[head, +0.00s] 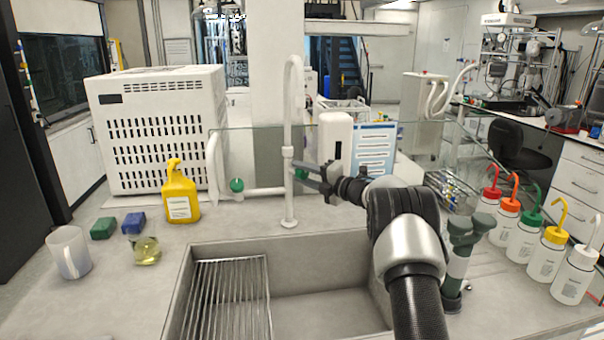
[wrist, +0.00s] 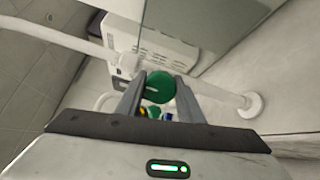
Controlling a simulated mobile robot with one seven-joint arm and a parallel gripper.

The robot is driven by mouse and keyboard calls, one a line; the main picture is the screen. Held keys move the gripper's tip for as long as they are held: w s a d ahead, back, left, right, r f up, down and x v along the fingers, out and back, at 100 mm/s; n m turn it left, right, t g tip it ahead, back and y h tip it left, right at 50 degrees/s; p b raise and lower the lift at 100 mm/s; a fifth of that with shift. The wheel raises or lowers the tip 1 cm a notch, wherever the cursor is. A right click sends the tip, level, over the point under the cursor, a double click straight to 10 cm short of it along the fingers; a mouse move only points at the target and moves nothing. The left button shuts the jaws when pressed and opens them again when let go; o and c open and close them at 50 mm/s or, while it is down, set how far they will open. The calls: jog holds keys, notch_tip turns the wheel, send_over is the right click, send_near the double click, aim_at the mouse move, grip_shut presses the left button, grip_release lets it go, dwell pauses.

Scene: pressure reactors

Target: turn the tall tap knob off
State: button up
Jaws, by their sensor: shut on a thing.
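The tall tap (head: 289,120) is a white pipe standing upright behind the sink, with a bent top. Its green knob (head: 302,174) shows between the dark fingers of my gripper (head: 308,177), at the right side of the pipe. In the wrist view the round green knob (wrist: 160,88) sits between the two fingertips of my gripper (wrist: 159,82), which are shut on it. The fingers hide parts of the knob in the head view. A second green knob (head: 236,185) is on the shorter white tap (head: 212,165) to the left.
The sink (head: 330,312) with a wire rack (head: 228,300) lies in front of the tap. Several wash bottles (head: 528,236) stand right. A glass screen (head: 262,150) stands behind.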

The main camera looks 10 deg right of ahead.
dwell(0.4)
jog(key=o, duration=1.1)
jog(key=shift+c, duration=0.2)
jog(key=v, duration=1.2)
jog(key=shift+r, duration=0.1)
